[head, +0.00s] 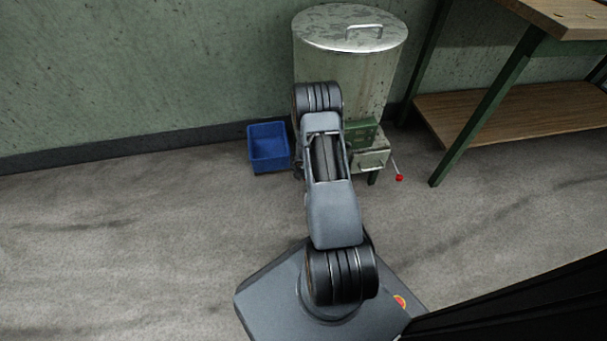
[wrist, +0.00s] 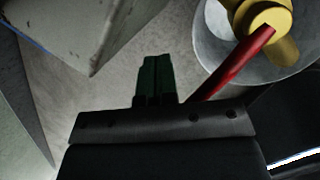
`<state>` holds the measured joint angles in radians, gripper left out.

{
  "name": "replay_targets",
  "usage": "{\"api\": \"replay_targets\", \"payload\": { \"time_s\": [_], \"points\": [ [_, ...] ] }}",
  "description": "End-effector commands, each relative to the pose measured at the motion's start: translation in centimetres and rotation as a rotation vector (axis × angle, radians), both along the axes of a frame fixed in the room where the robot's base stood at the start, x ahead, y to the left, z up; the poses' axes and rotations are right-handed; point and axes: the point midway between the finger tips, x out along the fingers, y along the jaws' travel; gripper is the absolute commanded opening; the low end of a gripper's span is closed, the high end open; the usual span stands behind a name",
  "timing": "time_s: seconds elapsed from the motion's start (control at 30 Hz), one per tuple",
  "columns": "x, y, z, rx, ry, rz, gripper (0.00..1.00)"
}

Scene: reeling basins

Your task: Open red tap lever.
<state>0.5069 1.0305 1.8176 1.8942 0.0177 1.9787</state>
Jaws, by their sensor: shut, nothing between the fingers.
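In the wrist view the red tap lever (wrist: 235,67) slants down and left from a yellow tap (wrist: 270,17) at the upper right. Its lower end passes behind my gripper's dark body. My gripper (wrist: 155,60) has its green fingers together, with nothing between them. The fingers are left of the lever, and a gap shows between them. In the head view my arm hides the gripper, the yellow tap and this lever.
A thin rod with a red knob (head: 399,177) sticks out right. A blue bin (head: 268,146) is left; a wooden bench (head: 515,110) is right. A pale round vessel (wrist: 215,45) lies beneath the tap.

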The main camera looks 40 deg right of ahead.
Motion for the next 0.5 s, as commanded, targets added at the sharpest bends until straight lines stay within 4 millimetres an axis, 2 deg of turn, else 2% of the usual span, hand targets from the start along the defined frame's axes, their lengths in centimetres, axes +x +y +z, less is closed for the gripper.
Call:
{"api": "replay_targets", "payload": {
  "time_s": [0.5],
  "points": [
    [-1.3, 0.8, -0.2, 0.001, 0.000, 0.000, 0.00]
  ]
}}
